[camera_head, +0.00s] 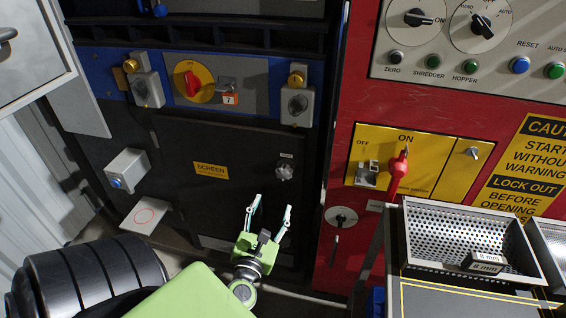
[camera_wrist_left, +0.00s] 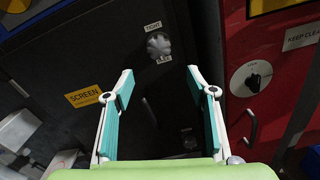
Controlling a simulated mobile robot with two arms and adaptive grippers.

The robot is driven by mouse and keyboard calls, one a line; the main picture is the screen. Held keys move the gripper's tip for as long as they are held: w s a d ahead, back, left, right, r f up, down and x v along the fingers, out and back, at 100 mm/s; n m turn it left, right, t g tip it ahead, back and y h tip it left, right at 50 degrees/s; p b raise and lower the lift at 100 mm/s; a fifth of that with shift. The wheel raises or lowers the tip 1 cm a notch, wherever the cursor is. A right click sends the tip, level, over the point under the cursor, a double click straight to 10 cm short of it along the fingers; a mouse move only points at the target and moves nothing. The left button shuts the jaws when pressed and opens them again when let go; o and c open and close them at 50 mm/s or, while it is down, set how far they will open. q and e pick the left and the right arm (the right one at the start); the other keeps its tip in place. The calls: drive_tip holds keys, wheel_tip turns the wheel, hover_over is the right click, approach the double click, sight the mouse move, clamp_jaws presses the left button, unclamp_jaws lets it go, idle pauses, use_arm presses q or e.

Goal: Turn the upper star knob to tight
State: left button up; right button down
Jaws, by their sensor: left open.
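The upper star knob (camera_head: 284,172) is a small grey lobed knob on the right side of the dark screen door (camera_head: 190,150). In the left wrist view the star knob (camera_wrist_left: 159,45) shows just beyond the fingertips, with a TIGHT label (camera_wrist_left: 152,26) above it and another small label below it. My left gripper (camera_head: 272,203) is green and open, its two fingers pointing up toward the knob from below. In the left wrist view the open fingers (camera_wrist_left: 159,72) are apart with nothing between the tips, and do not touch the knob. My right gripper is not in view.
A yellow SCREEN label (camera_head: 211,170) is on the door. Latches and a red rotary switch (camera_head: 192,82) sit above. A red panel (camera_head: 345,170) with a red-handled lever (camera_head: 399,170) stands right. A perforated metal tray (camera_head: 425,243) is at lower right. A dim fitting (camera_wrist_left: 188,138) shows lower on the door.

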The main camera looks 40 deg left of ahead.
sight(283, 175)
use_arm(q)
drive_tip(key=p+x, duration=0.2)
drive_tip(key=x, duration=1.1)
drive_tip(key=shift+w+a+r, duration=0.15)
drive_tip(key=shift+w+a, duration=0.05)
drive_tip(key=shift+w, duration=0.15)
drive_tip(key=c, duration=1.1)
